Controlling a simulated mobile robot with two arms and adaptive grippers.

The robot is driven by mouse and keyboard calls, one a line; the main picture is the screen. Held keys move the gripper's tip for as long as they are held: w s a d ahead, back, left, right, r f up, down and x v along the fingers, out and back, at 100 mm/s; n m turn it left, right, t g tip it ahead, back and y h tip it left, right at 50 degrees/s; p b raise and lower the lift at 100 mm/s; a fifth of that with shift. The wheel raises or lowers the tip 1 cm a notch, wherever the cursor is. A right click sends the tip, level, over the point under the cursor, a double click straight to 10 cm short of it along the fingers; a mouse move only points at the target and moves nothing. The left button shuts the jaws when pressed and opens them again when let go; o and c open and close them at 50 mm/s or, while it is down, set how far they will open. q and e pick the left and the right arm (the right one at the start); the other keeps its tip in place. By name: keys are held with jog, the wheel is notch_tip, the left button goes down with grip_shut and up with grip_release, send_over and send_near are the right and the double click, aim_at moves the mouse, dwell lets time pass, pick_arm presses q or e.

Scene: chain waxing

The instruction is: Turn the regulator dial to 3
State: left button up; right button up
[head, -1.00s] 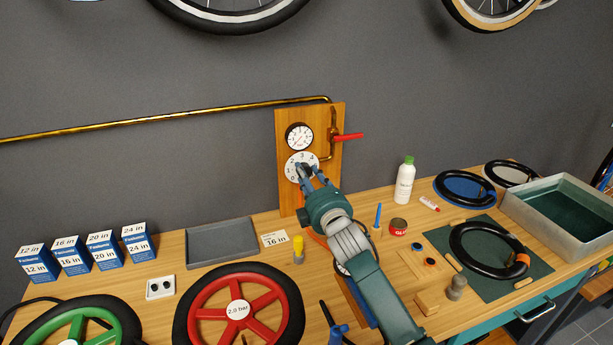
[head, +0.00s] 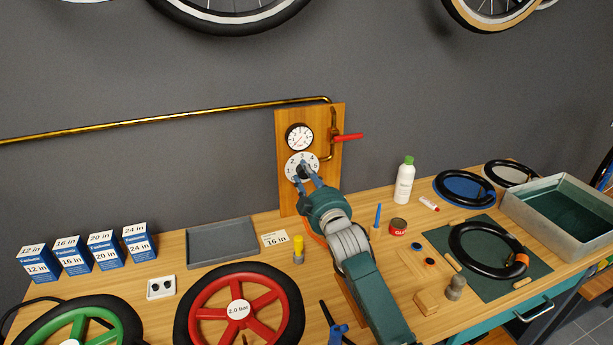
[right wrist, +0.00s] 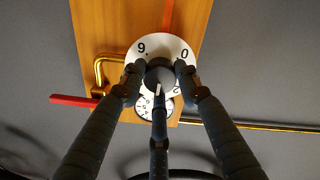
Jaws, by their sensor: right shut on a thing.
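The regulator dial (head: 291,173) is a white numbered disc with a dark knob, low on the wooden wall board (head: 286,196). My right gripper (head: 304,175) is at the dial, its fingers shut around the knob. In the right wrist view, the gripper (right wrist: 159,80) closes on the knob (right wrist: 160,70) from several sides, with the dial disc (right wrist: 170,46) behind. That view is upside down. A white pointer mark on the knob points roughly toward the gauge, upward on the board; the fingers hide the numeral there. My left gripper is not in view.
A pressure gauge (head: 299,137) sits above the dial, with a red lever (head: 348,136) and brass pipe (head: 200,113) beside it. Below, the bench holds a grey tray (head: 222,243), a red wheel (head: 238,282), a white bottle (head: 405,182) and boxes (head: 104,250).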

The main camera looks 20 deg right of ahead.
jog(key=shift+d+f, duration=0.1)
jog(key=shift+f, duration=0.2)
jog(key=o, duration=1.1)
jog(key=shift+o, duration=0.2)
jog(key=s, duration=1.2)
jog(key=shift+d, duration=0.2)
